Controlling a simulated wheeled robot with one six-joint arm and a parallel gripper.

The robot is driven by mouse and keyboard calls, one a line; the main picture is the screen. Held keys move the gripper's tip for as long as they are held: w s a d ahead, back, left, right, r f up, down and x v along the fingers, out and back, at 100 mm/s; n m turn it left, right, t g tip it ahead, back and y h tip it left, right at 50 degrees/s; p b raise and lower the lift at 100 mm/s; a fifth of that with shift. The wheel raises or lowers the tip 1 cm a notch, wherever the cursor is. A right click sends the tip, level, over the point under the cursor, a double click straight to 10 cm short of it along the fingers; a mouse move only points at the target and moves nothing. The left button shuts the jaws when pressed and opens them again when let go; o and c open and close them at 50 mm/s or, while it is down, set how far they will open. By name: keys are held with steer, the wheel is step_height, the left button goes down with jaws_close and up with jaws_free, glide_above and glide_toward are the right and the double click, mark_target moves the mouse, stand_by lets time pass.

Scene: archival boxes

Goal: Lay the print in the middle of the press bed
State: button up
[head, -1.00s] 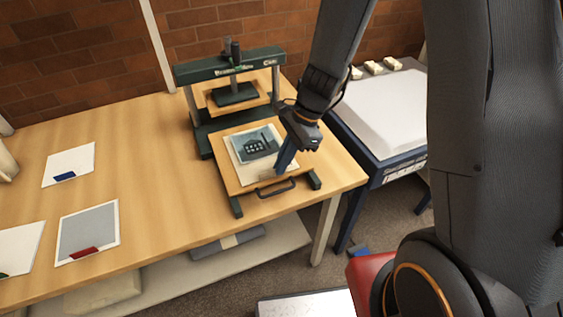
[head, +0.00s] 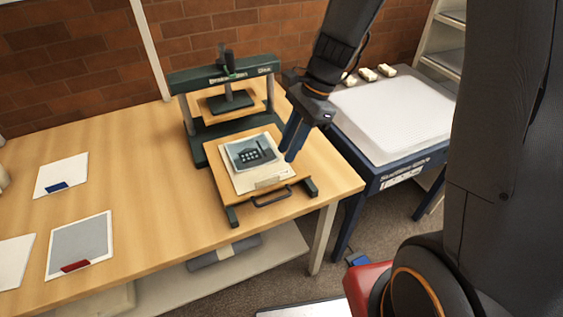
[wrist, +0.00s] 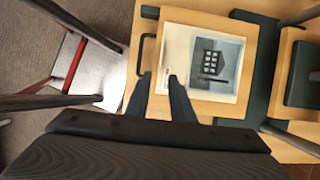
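The print (head: 253,152), a pale sheet with a blue-grey picture of a building, lies flat on the wooden press bed (head: 215,183), with bare wood showing around it. It also shows in the wrist view (wrist: 210,62), its pale end towards the bed's handle. A small buff tab (head: 267,183) shows at its near edge. My gripper (head: 291,155) hangs at the print's right side in the head view. I cannot tell the exact height of the fingertips above the bed.
The green press frame (head: 215,77) and its platen (head: 230,100) stand behind the bed. A dark handle (head: 273,198) is at the bed's front. Other sheets with clips (head: 80,247) lie on the table's left. A blue-framed stand with a white top (head: 395,115) is at right.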

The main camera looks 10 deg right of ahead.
steer(key=s+d+r+n+t+h, duration=0.2)
steer(key=s+d+n+h, duration=0.2)
steer(key=s+d+n, duration=0.4)
steer(key=d+n, duration=0.1)
steer(key=n, duration=0.5)
steer(key=shift+s+d+n+t, duration=0.15)
steer(key=shift+d+n+t, duration=0.15)
steer(key=shift+n, duration=0.1)
